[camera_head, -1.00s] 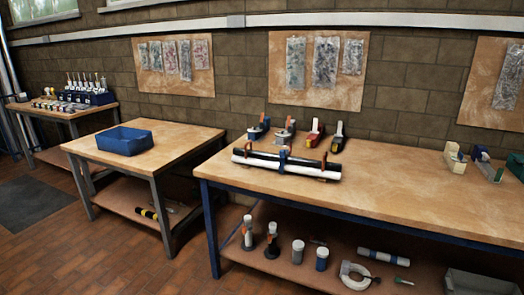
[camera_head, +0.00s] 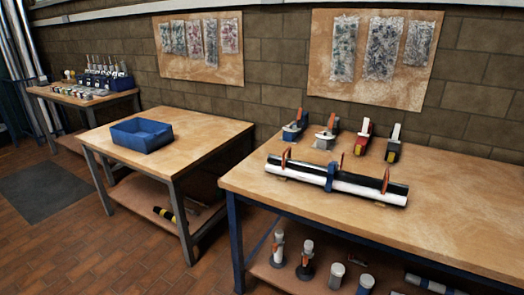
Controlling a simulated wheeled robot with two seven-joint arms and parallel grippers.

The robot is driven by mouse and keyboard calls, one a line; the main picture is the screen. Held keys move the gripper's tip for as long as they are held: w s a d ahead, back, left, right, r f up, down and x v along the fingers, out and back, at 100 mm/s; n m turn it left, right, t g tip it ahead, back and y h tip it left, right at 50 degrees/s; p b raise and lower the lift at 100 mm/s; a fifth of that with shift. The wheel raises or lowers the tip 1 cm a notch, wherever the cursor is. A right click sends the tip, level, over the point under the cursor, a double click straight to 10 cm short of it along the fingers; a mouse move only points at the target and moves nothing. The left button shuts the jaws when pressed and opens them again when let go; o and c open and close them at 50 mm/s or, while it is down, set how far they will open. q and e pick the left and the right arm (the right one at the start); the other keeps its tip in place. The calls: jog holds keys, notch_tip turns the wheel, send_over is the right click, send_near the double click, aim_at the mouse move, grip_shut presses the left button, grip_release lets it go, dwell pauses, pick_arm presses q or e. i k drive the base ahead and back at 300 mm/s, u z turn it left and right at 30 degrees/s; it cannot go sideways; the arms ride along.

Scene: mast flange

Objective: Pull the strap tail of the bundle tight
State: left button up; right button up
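The bundle (camera_head: 300,180) lies on the near workbench, close to its left end. It is made of long black and white tubes side by side. A blue strap (camera_head: 332,177) goes around its middle, and orange upright pieces stand along it. I cannot make out the strap's tail at this size. Neither of my grippers shows in the head view.
Several hand tools, one of them red (camera_head: 363,138), stand behind the bundle on the workbench (camera_head: 450,213). A lower shelf holds several cylinders. A smaller table (camera_head: 190,135) with a blue bin (camera_head: 141,136) stands to the left. Brick floor is open between and in front.

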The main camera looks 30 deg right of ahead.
aim_at(332, 166)
jog(key=z, duration=0.1)
jog(key=i, duration=1.35)
jog(key=z, duration=0.6)
